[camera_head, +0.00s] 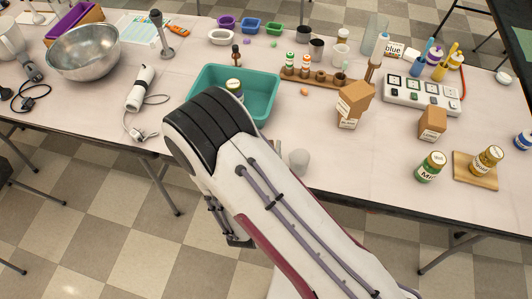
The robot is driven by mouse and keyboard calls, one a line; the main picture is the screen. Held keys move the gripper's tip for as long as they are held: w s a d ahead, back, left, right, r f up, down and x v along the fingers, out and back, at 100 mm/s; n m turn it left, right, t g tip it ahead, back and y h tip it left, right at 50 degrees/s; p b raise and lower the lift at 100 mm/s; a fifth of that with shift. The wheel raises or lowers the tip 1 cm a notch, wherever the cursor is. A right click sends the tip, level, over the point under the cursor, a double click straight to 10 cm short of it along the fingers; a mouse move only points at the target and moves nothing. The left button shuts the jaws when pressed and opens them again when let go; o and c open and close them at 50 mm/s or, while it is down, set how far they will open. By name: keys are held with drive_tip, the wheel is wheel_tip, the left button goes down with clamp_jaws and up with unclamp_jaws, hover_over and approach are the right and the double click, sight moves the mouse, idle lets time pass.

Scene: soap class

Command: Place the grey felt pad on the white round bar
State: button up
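I cannot pick out the grey felt pad or the white round bar for certain. A small light grey rounded shape (299,161) shows at the table's front edge, just right of my arm. I cannot tell what it is. My arm covers the middle of the view and hides part of the table's front. I cannot make out my gripper or its fingertips.
A teal tray (262,103) stands behind my arm. Behind it are small coloured dishes (250,25) and a wooden rack (318,77). A metal bowl (84,52) stands left.

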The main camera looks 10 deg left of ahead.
drive_tip(key=shift+f, duration=1.6)
drive_tip(key=shift+f, duration=0.15)
drive_tip(key=o, duration=1.2)
drive_tip(key=shift+c, duration=0.2)
drive_tip(key=v, duration=1.2)
drive_tip(key=shift+w, duration=0.1)
